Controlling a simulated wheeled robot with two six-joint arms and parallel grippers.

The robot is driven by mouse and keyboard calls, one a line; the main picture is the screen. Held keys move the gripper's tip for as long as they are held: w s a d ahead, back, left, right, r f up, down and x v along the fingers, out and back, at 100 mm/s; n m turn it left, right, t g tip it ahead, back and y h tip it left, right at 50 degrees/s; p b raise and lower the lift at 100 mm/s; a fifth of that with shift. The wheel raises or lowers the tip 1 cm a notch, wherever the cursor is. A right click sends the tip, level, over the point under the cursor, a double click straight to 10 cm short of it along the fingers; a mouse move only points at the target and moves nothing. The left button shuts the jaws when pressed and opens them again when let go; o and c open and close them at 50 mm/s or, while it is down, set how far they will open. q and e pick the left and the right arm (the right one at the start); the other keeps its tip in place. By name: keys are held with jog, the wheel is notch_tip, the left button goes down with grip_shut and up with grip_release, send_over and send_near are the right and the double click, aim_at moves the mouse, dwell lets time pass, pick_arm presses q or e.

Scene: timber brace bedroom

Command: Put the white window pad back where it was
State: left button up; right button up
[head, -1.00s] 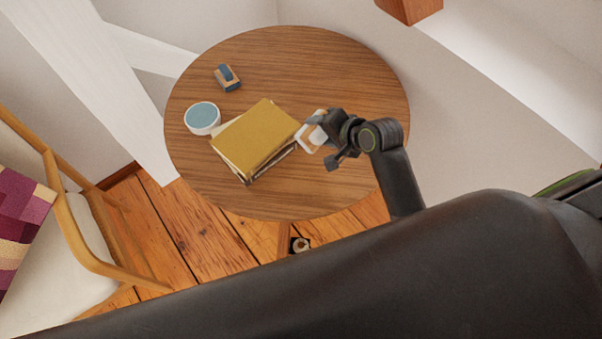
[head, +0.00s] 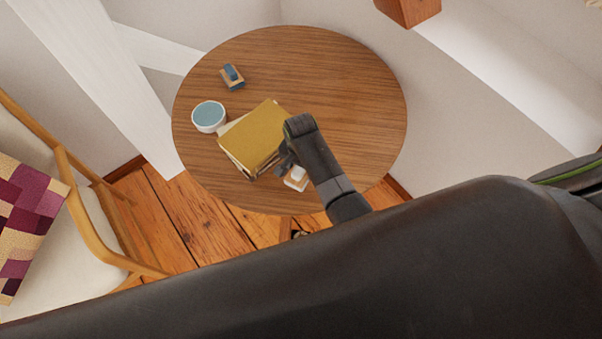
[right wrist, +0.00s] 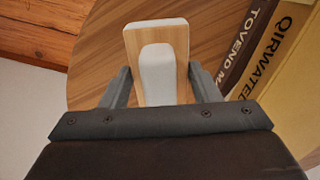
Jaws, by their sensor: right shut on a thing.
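The white window pad (head: 298,179) has a wooden plate, a white handle and a white edge. It shows at the near side of the round table, just right of the books and partly behind my right arm. My right gripper (head: 286,163) is shut on it. In the right wrist view the pad (right wrist: 180,40) stands out between the two fingers of the right gripper (right wrist: 160,74), with table wood beyond it. I cannot tell whether it touches the tabletop. My left gripper is not in view.
The round wooden table (head: 350,90) holds a stack of books with a yellow cover (head: 255,135), a white tub with a blue top (head: 209,117) and a blue-handled wooden block (head: 232,77). Its right and far parts are clear. A chair (head: 75,200) stands left; a white beam (head: 110,85) rises behind.

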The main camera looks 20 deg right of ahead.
jog(key=shift+f, duration=2.25)
jog(key=o, duration=0.9)
jog(key=shift+r, duration=0.1)
notch_tip(320, 180, up, 12)
jog(key=shift+f, duration=0.1)
